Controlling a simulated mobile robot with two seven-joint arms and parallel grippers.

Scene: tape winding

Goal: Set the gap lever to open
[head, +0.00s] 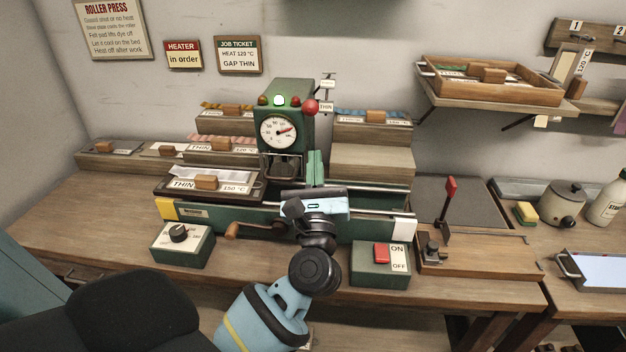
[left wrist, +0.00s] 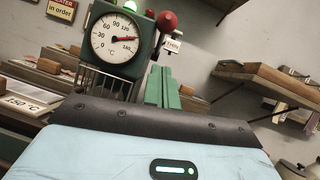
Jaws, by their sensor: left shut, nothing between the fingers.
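The gap lever shows as a red ball knob (head: 311,106) on the right side of the green press head (head: 286,93). It is level with a small plate reading THIN (head: 326,107); a higher plate (head: 327,83) is too small to read. In the left wrist view the red knob (left wrist: 167,21) is above and beyond my fingers. My left gripper (head: 315,153) is in front of the press, its green fingers pointing up and together, empty, below the knob and apart from it. The fingers also show in the left wrist view (left wrist: 160,72). My right gripper is out of view.
A tray marked THIN (head: 207,187) lies left of the press head. A crank (head: 253,230), a dial box (head: 181,243) and an ON/OFF box (head: 381,262) are in front. A red-handled lever (head: 450,188) stands at right. Stepped shelves (head: 373,158) flank the head.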

